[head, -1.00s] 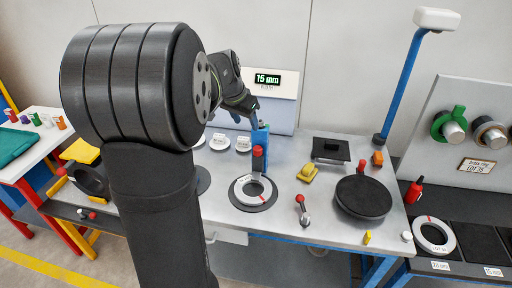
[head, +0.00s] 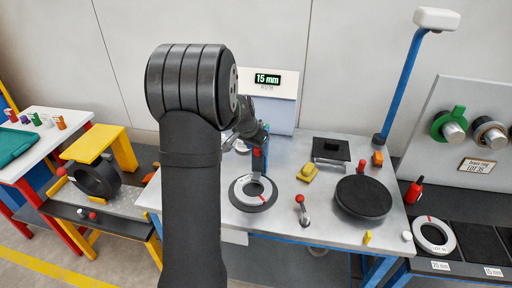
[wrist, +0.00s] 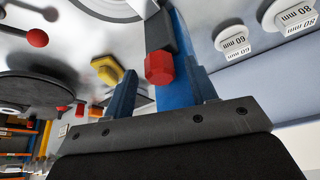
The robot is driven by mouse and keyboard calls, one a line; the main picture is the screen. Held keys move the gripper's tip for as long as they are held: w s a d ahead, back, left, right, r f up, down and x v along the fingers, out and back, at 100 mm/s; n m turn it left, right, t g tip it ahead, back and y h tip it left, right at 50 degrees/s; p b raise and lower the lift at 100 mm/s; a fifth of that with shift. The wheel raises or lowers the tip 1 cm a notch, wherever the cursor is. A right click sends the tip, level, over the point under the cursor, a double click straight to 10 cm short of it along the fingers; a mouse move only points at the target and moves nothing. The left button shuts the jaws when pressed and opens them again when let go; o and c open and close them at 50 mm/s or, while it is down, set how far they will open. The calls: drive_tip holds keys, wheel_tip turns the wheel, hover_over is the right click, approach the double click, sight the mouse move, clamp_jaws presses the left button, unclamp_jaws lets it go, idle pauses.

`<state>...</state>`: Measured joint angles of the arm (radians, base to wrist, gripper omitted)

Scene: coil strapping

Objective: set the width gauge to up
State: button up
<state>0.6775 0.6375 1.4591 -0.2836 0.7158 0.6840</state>
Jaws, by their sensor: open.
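The width gauge is a blue post (head: 265,160) at the back of the bench, with a red knob (head: 257,153) on a dark slider. The slider sits low, just above a pale coil ring (head: 240,189) on a dark round plate. In the wrist view the red knob (wrist: 159,68) and dark slider (wrist: 158,30) show in front of the blue post. My gripper (wrist: 161,92) is open, with one blue finger on each side of the knob and a visible gap at both sides. In the head view my gripper is beside the gauge, its fingertips largely hidden.
A display (head: 268,79) reading 15 mm stands behind the gauge. A yellow block (head: 307,173), a red-knobbed lever (head: 302,208) and a black disc (head: 363,197) lie to the right.

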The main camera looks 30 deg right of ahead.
clamp_jaws()
wheel_tip(320, 180, up, 7)
drive_tip(key=shift+f, duration=0.1)
idle(0.3)
unclamp_jaws()
drive_tip(key=v, duration=1.7)
